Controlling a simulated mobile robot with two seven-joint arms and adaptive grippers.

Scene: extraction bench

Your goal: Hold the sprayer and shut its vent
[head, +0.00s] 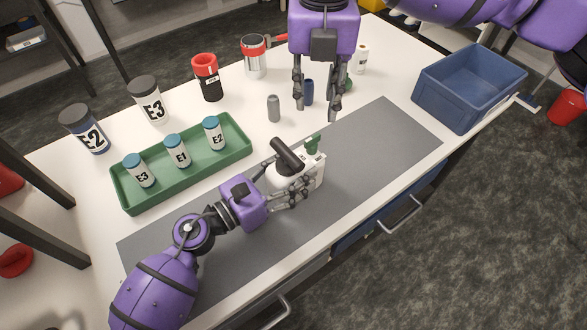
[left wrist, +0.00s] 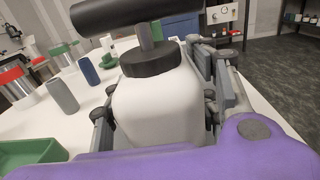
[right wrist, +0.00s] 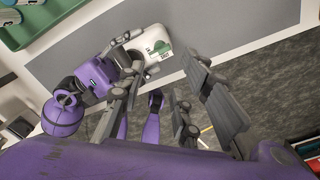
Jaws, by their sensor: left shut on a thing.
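The sprayer (head: 313,177) is a white bottle with a black T-shaped pump handle (head: 286,154) and a green part (head: 313,144) on its top. It stands on the grey mat. My left gripper (head: 290,185) is shut around its body; the left wrist view shows fingers on both sides of the white bottle (left wrist: 160,108) below its black collar (left wrist: 151,61). My right gripper (head: 316,113) is open and empty, pointing down above the bench behind the sprayer. The right wrist view shows the sprayer (right wrist: 153,43) between the spread fingers, farther off. Whether the vent is shut cannot be told.
A green tray (head: 183,180) with labelled vials is left of the sprayer. Jars, a grey cylinder (head: 273,108), a blue one (head: 308,92) and a white bottle (head: 361,60) stand behind. A blue bin (head: 468,85) is at right. The mat's right part (head: 390,135) is clear.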

